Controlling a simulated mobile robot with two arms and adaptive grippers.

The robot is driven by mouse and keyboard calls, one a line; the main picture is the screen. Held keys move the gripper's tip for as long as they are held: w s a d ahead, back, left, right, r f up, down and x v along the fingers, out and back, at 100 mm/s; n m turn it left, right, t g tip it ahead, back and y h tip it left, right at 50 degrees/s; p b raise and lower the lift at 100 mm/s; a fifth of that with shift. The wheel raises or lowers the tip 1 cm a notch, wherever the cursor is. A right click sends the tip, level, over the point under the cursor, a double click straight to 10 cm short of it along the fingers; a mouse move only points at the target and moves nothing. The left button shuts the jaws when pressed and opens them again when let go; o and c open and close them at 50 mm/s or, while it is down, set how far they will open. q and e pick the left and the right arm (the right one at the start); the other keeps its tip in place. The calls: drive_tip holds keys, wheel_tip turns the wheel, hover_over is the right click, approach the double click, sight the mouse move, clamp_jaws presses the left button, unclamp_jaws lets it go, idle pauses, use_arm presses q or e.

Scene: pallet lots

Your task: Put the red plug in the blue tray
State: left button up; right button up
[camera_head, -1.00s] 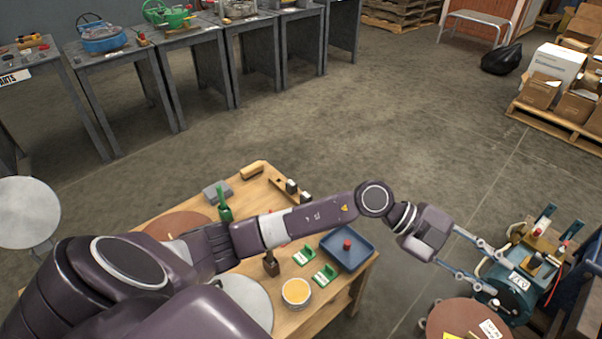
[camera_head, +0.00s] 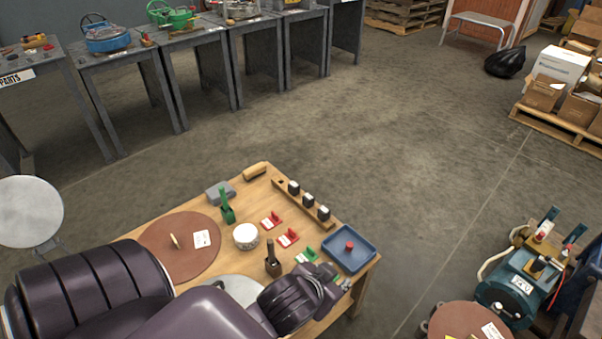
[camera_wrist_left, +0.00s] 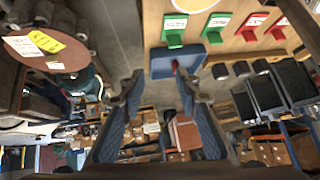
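The red plug (camera_head: 349,246) stands inside the blue tray (camera_head: 365,262) at the right corner of the wooden table. The wrist view also shows the tray (camera_wrist_left: 160,70) and the plug (camera_wrist_left: 175,65), near the tip of one finger; contact cannot be told. My left gripper (camera_head: 346,285) is at the table's right edge, just in front of the tray, partly hidden by its own wrist. In the left wrist view its two fingers (camera_wrist_left: 157,85) are spread apart with nothing held between them. My right gripper is not in view.
Red and green card holders (camera_head: 288,237), a white bowl (camera_head: 246,236) and a brown bottle (camera_head: 272,262) stand left of the tray. A wooden rack with dark-and-white blocks (camera_head: 308,200) lies behind it. A teal machine (camera_head: 515,285) stands right, across open floor.

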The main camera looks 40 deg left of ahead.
use_arm(q)
drive_tip(key=s+d+f+g, duration=0.1)
drive_tip(key=s+f+g, duration=0.1)
drive_tip(key=s, duration=0.4)
drive_tip(key=s+f+m+g+h, duration=0.1)
drive_tip(key=s+f+g, duration=0.1)
drive_tip(key=s, duration=0.5)
drive_tip(key=shift+s+d+f+g, duration=0.3)
drive_tip(key=shift+d+g, duration=0.1)
drive_tip(key=shift+g, duration=0.1)
